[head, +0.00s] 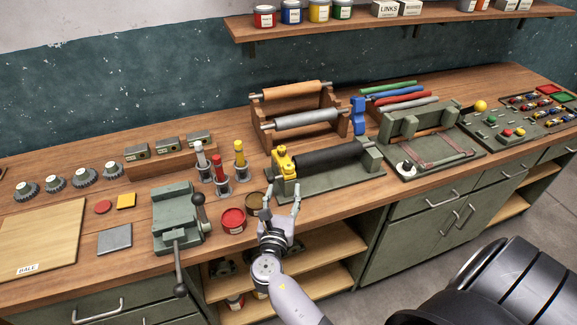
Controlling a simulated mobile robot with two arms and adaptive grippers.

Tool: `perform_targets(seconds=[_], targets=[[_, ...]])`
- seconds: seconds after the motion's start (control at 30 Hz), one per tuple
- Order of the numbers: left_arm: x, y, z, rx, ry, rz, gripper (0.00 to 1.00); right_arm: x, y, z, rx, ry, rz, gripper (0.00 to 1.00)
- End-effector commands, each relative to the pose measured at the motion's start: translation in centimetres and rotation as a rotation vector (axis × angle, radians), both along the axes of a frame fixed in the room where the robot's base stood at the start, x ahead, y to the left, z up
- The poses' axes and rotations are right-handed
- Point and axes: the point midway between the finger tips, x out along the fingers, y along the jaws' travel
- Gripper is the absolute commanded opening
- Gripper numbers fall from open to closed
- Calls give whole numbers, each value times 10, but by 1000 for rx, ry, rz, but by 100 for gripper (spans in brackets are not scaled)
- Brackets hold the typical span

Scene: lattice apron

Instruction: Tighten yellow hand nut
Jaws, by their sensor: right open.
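The yellow hand nut (285,163) sits at the left end of a black roller (326,157), which lies across a green base fixture (318,184) on the workbench. My right gripper (282,188) is just in front of the nut, near the bench's front edge. Its two fingers are spread, pointing up toward the nut, with nothing seen between them. I cannot tell whether a finger touches the nut or the fixture. My left gripper is not in view.
A red tin (233,221) and a brown tin (255,200) stand left of my right gripper. A green vise (177,217) with a long handle is further left. A wooden rack with rollers (302,119) stands behind the fixture. Open shelves lie below.

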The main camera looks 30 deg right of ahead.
Motion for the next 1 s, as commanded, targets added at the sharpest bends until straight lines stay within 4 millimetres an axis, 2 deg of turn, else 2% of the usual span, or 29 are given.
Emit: perform_targets(seconds=[0.2, 0.5, 0.7, 1.0], targets=[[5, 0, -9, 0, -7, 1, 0, 38, -32, -1, -1, -2, 0, 48], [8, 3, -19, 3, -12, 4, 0, 77, -66, -2, 1, 0, 1, 48], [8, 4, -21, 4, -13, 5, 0, 86, -74, -1, 1, 0, 1, 48], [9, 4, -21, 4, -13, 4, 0, 87, -75, -1, 2, 1, 2, 46]])
